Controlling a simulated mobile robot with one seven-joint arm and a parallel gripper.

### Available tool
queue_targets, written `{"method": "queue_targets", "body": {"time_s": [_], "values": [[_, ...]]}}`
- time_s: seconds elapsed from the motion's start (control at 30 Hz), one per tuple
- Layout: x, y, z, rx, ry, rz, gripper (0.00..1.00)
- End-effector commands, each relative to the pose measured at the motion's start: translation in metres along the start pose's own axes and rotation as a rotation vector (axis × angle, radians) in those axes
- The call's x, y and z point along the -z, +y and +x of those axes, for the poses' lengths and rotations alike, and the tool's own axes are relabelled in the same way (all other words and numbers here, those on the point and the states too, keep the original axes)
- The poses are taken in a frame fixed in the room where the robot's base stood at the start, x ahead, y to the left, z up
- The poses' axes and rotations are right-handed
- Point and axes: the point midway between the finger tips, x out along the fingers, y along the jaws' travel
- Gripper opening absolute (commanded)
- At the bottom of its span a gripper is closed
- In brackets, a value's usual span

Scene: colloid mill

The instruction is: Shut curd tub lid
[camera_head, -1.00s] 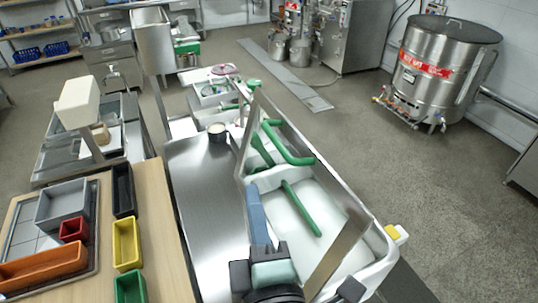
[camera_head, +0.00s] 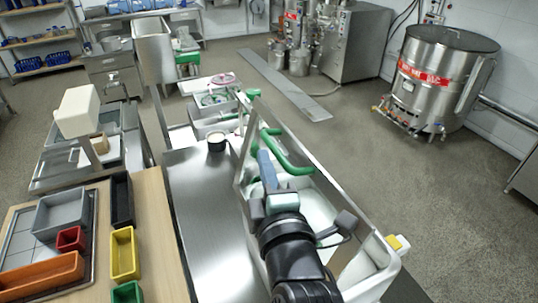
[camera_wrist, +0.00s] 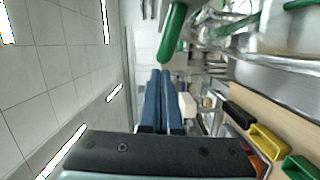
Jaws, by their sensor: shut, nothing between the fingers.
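The curd tub (camera_head: 377,284) is a long white tub with steel panels standing over it, in the right half of the lower head view. A thick green bent handle (camera_head: 288,158) sits near its far end; which panel is the lid I cannot tell for sure. My gripper (camera_head: 263,153) has blue fingers pressed together, empty, over the tub just left of the green handle. In the wrist view a green bar (camera_wrist: 173,32) lies just beyond the fingertips, slightly to the right. Contact cannot be told. My arm hides much of the tub's inside.
A steel table (camera_head: 200,190) runs along the tub's left, with a small dark cup (camera_head: 216,142) on it. A wooden bench with a yellow bin (camera_head: 124,255) and other bins is farther left. The floor to the right is open, up to a steel kettle (camera_head: 440,75).

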Motion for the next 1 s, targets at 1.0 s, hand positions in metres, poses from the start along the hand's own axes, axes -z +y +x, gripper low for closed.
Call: {"method": "queue_targets", "body": {"time_s": [1.0], "values": [[-0.072, -0.005, 0.016, 0.047, -0.007, 0.223, 0.00]]}}
